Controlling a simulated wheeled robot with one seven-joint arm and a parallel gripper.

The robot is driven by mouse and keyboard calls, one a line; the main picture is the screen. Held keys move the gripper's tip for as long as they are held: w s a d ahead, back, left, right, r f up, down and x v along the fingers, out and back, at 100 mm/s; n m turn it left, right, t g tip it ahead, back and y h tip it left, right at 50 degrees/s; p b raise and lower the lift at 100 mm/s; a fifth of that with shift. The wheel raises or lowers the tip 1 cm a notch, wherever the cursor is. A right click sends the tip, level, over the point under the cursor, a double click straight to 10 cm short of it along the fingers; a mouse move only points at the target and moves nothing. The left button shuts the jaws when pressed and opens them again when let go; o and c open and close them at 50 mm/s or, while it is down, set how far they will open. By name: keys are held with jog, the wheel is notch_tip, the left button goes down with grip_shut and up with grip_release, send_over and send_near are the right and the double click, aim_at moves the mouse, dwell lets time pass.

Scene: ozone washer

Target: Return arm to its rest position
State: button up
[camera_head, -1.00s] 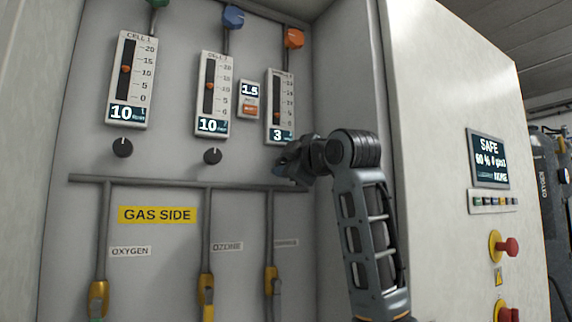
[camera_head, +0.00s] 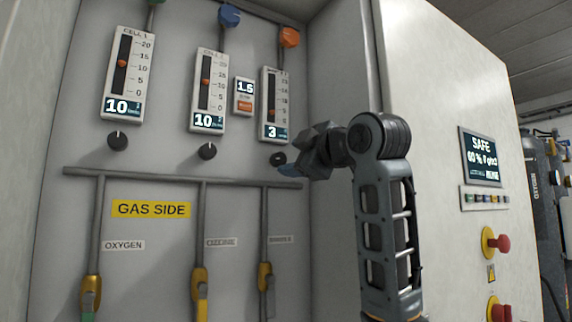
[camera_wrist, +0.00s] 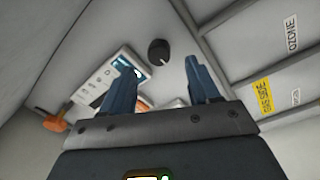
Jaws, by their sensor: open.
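My gripper (camera_head: 287,171) is at the right side of the gas panel, just below the third knob (camera_head: 278,159), and looks apart from it. In the wrist view my gripper (camera_wrist: 168,84) shows two blue fingers spread apart with nothing between them. A black knob (camera_wrist: 158,52) lies beyond the fingertips there. My arm rises from the lower right of the head view, with its elbow bent towards the panel.
The gas panel holds three flow meters, the left one (camera_head: 128,75) reading 10. The cabinet's right side carries a SAFE screen (camera_head: 480,158) and red stop buttons (camera_head: 500,243). Gas cylinders (camera_head: 540,185) stand far right.

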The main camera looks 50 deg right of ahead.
jog(key=shift+s+a, duration=0.2)
jog(key=shift+s, duration=0.45)
